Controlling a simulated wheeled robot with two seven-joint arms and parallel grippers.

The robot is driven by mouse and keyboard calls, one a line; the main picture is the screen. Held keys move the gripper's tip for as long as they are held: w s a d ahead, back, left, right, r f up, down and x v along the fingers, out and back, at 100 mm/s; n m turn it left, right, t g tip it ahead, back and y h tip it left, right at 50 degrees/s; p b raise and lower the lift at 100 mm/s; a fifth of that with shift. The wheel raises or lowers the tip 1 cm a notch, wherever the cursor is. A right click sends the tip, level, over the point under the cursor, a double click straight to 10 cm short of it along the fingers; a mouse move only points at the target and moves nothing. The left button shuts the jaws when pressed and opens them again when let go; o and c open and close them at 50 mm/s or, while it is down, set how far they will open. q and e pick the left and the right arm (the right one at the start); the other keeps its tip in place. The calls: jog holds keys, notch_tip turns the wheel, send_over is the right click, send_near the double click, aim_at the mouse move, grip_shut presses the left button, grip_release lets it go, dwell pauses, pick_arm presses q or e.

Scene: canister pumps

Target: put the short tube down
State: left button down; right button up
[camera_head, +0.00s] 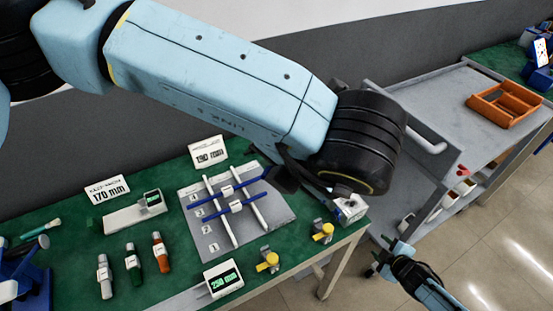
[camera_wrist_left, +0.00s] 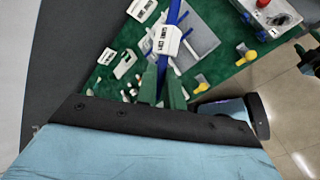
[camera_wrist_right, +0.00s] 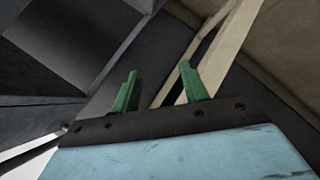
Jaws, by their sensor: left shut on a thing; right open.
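My left gripper (camera_head: 284,180) is shut on a blue tube with a white tag (camera_wrist_left: 162,40), above the right part of the grey numbered board (camera_head: 207,243). In the left wrist view the tube runs away from between the green fingers (camera_wrist_left: 163,84). In the head view two blue tubes with white tags, an upper one (camera_head: 204,201) and a lower one (camera_head: 217,214), cross the board's white rails. I cannot tell for sure which is held, or whether it touches the rails. My right gripper (camera_head: 391,254) is open and empty; its green fingers (camera_wrist_right: 158,84) stand apart.
Signs reading 170 mm (camera_head: 108,189) and 190 mm (camera_head: 208,152) stand behind the board. A 250 mm display (camera_head: 223,281), several small bottles (camera_head: 133,262) and yellow-topped fittings (camera_head: 268,260) are on the green table. A grey cart (camera_head: 430,105) with an orange tray (camera_head: 505,103) stands right.

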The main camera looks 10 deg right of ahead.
pick_arm(q)
jog(key=w+a+f+n+g+y, duration=0.1)
jog(key=w+a+f+n, duration=0.1)
jog(key=a, duration=0.6)
jog(key=w+a+f+n+g+y, duration=0.1)
jog(key=w+a+n, duration=0.1)
jog(key=a, duration=0.7)
jog(key=w+a+f+n+y, duration=0.1)
jog(key=w+a+f, duration=0.1)
jog(key=a, duration=0.6)
jog(key=shift+w+a+f+n+g, duration=0.25)
jog(key=shift+a+f+n+g, duration=0.05)
jog(key=shift+n+g, duration=0.1)
pick_arm(e)
jog(key=s+a+f+m+g, duration=0.3)
jog(key=s+a+f, duration=0.1)
jog(key=s, duration=0.7)
jog(key=s+a+f+m+g, duration=0.3)
jog(key=s+a+f, duration=0.2)
jog(key=s, duration=0.7)
jog(key=s+a+f+m+g, duration=0.2)
jog(key=s+a+f, duration=0.3)
jog(key=s, duration=0.6)
notch_tip(320, 180, down, 2)
jog(key=shift+s+f+m+g, duration=0.15)
jog(key=shift+s+m+g, duration=0.25)
jog(key=shift+g, duration=0.2)
pick_arm(q)
jog(key=shift+r, duration=0.1)
